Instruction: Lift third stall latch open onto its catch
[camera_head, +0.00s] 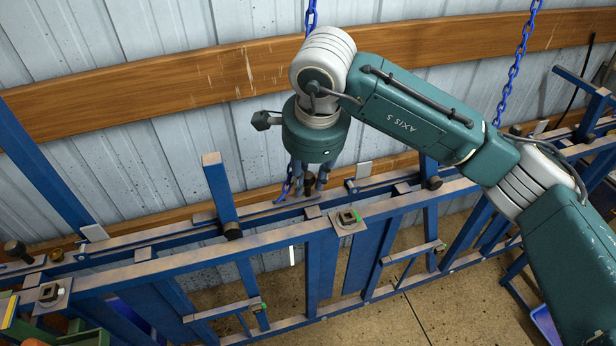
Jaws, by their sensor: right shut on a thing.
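My right gripper (308,187) points down at the blue stall frame, near the middle of the view. Its fingers are shut on a dark latch knob (309,179) at the top rail; the fingers partly hide it. I cannot tell for certain which numbered stall this latch belongs to, or whether it has lifted. The blue top rail (190,262) runs from lower left to upper right beneath the gripper. My left gripper is not in view.
Blue chains (515,68) hang in front of the wooden wall board (180,85). A green bin (88,338) shows at the lower left.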

